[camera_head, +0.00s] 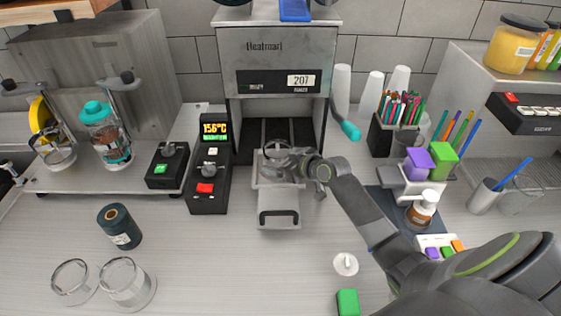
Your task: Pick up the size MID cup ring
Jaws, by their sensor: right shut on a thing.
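My right gripper (293,160) reaches in from the lower right to the sealer's pull-out tray. It is shut on a clear round cup ring (276,147), which is at the tray's back part, under the sealer's front. Whether the ring is seated in the tray or lifted off it I cannot tell, and no size mark can be read. Two more clear ring-shaped pieces stand on the counter at the lower left, a smaller one (71,279) and a larger one (126,281). My left gripper is not in view.
The sealer (280,62) stands at the back, its tray handle (279,214) facing forward. A control box (208,190) is left of the tray. A dark roll (119,227) stands at the left. A pen holder (393,135) and bottle (421,208) are at the right.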

